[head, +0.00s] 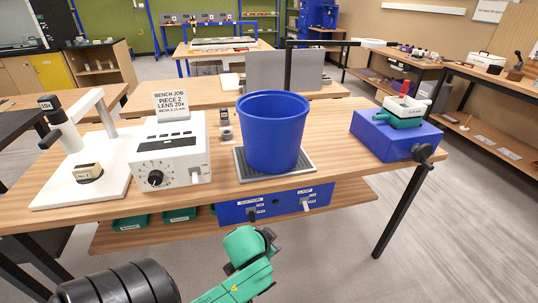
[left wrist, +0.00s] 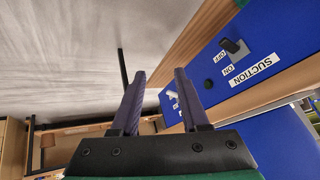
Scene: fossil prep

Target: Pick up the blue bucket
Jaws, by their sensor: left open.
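The blue bucket (head: 272,133) stands upright on a grey ribbed mat (head: 243,173) at the front middle of the wooden bench in the head view. Its open rim faces up, and its inside is plain blue. My left arm comes up from the bottom of the head view, and its green wrist (head: 250,248) is below and in front of the bench edge, apart from the bucket. In the left wrist view my left gripper (left wrist: 160,75) is open, with nothing between its fingers. My right gripper is not in view.
A white control box (head: 172,155) with a sign stands left of the bucket, and a microscope (head: 85,150) farther left. A blue switch panel (head: 275,205) hangs under the bench edge, marked SUCTION (left wrist: 257,70).

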